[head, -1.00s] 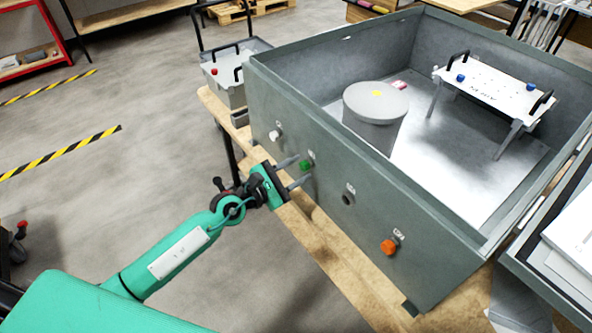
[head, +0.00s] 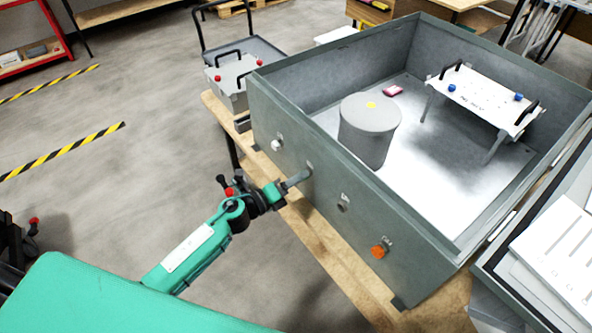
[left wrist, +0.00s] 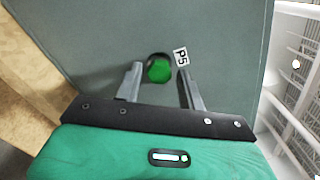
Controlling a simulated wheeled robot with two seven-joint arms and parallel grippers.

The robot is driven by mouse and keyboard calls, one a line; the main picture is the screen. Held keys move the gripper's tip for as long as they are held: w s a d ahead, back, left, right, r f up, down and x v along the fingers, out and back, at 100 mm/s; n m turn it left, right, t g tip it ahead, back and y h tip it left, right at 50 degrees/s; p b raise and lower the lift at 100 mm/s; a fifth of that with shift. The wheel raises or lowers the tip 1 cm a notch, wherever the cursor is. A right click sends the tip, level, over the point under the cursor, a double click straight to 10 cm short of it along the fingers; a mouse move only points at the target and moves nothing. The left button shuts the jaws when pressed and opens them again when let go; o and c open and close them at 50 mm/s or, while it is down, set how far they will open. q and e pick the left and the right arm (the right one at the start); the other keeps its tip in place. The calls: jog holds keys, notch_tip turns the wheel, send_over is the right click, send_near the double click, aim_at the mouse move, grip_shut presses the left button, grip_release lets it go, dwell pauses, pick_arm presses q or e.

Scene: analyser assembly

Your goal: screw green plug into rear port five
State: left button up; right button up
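The green plug (left wrist: 159,70) sits at the port labelled P5 (left wrist: 180,57) in the wall of the grey-green housing (head: 330,185). A dark ring shows around part of it; how deep it sits I cannot tell. My left gripper (head: 303,174) points at this port. In the left wrist view its two fingers stand apart, one on each side of the plug, with a gap to it on both sides. In the head view the fingers overlap edge-on and hide the plug. My right gripper is not in view.
The same wall carries a white plug (head: 277,145), a dark port (head: 343,206) and an orange plug (head: 379,251). Inside the housing stand a grey cylinder (head: 370,130) and a white plate on legs (head: 485,98). The wooden bench edge (head: 315,232) runs below the wall.

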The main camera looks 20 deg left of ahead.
pick_arm(q)
jog(key=n+p, duration=0.2)
jog(key=n, duration=0.3)
jog(key=shift+n, duration=0.4)
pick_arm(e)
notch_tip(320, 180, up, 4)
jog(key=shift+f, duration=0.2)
pick_arm(q)
jog(key=shift+c, duration=0.5)
grip_shut()
jog(key=m+b, duration=1)
jog(key=m, duration=1.4)
jog(key=shift+w, duration=0.15)
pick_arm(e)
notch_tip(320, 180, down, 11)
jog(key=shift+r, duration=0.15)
